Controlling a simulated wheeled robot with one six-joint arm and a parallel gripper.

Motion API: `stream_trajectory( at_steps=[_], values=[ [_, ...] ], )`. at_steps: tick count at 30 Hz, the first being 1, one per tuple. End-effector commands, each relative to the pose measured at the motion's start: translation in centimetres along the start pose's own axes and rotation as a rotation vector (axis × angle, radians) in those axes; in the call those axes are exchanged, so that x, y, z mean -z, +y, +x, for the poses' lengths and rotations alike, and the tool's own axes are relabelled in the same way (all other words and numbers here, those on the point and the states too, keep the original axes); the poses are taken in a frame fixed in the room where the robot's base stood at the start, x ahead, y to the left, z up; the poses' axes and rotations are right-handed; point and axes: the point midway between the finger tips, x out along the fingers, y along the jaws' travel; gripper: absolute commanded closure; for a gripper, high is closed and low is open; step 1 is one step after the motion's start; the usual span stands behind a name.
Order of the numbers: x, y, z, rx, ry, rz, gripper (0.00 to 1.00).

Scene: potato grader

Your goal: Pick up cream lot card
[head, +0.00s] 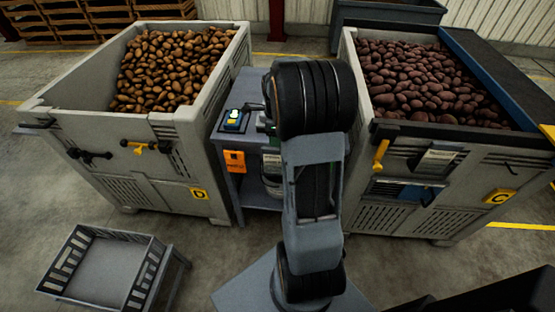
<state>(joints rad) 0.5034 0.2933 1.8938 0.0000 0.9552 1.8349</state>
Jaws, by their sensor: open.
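A small pale card (439,160) sits on the front of the right-hand potato bin, below its rim; it may be the cream lot card, but its exact colour and any writing are too small to tell. My arm rises in the middle of the head view, between the two bins, and blocks part of the view behind it. My gripper does not show; the fingers are hidden behind the arm or out of frame. The card is to the right of my arm, clear of it.
The left bin (180,122) holds brown potatoes and has a yellow D tag (198,194). The right bin (405,219) holds dark reddish potatoes and has a yellow C tag (499,196). A grey table (237,89) with an orange card (234,161) stands between. An empty crate (100,272) sits front left.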

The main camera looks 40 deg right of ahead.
Motion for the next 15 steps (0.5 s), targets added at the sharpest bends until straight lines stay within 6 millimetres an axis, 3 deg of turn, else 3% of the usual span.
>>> stream_trajectory(
  at_steps=[3,15],
  values=[
    [0.0,0.1,1.8,-0.003,0.001,-0.001,0.52],
    [0.1,0.2,4.9,-0.004,0.001,-0.002,0.52]
  ],
)
